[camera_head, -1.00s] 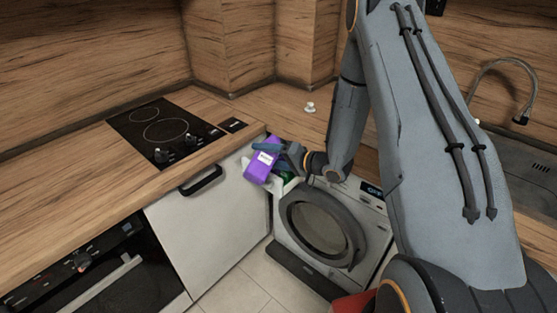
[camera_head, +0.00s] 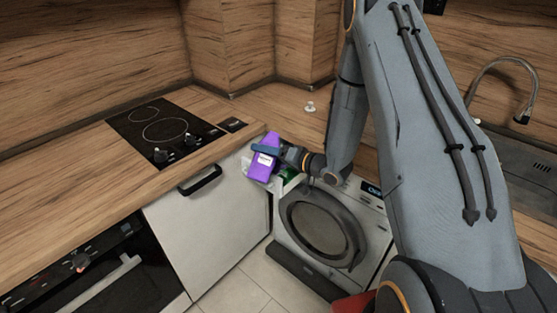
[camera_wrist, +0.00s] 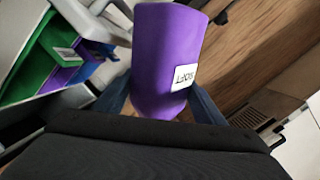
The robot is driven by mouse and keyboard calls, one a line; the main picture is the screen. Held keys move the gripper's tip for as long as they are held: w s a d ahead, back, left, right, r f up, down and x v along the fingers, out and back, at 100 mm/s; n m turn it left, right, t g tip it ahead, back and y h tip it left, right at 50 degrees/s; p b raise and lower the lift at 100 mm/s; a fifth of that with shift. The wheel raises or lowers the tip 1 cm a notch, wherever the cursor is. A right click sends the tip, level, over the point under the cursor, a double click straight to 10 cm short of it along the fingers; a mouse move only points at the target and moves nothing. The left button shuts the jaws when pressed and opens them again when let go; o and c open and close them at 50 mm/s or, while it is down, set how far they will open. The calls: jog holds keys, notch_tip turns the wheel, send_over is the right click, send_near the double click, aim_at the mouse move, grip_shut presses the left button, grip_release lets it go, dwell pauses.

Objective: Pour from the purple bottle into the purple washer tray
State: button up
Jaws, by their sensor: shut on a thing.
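The purple bottle (camera_head: 263,167), with a white label, is held in my gripper (camera_head: 266,149) above the washer's open drawer, close to the counter edge. In the wrist view the bottle (camera_wrist: 165,50) fills the space between the two blue fingers, which are shut on it. It stands near upright with a slight lean. The purple washer tray (camera_wrist: 64,77) shows at the left of the wrist view, beside a green compartment (camera_wrist: 35,62). In the head view the bottle and gripper hide most of the drawer; only a green bit (camera_head: 290,175) shows. No liquid is visible.
The washing machine (camera_head: 373,225) stands below, its round door closed. A white cabinet door (camera_head: 205,235) is to its left, with the hob (camera_head: 165,133) on the counter above. A small white object (camera_head: 310,107) lies on the counter behind.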

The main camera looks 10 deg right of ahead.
aim_at(270, 144)
jog(key=r+n, duration=0.1)
jog(key=r, duration=0.1)
jog(key=r+n+t+p, duration=0.1)
jog(key=r, duration=0.1)
jog(key=shift+w+d, duration=0.1)
jog(key=shift+w, duration=0.1)
jog(key=n, duration=0.1)
jog(key=s+a+n+t+b, duration=0.1)
jog(key=n, duration=0.1)
jog(key=shift+n, duration=0.3)
jog(key=shift+s+a+f+n+t+b, duration=0.15)
jog(key=shift+s+a+n+t+b, duration=0.1)
jog(key=shift+n+b, duration=0.6)
jog(key=shift+s+a+f+n+t+b, duration=0.1)
jog(key=shift+n+t+b, duration=0.15)
jog(key=shift+n+b, duration=0.55)
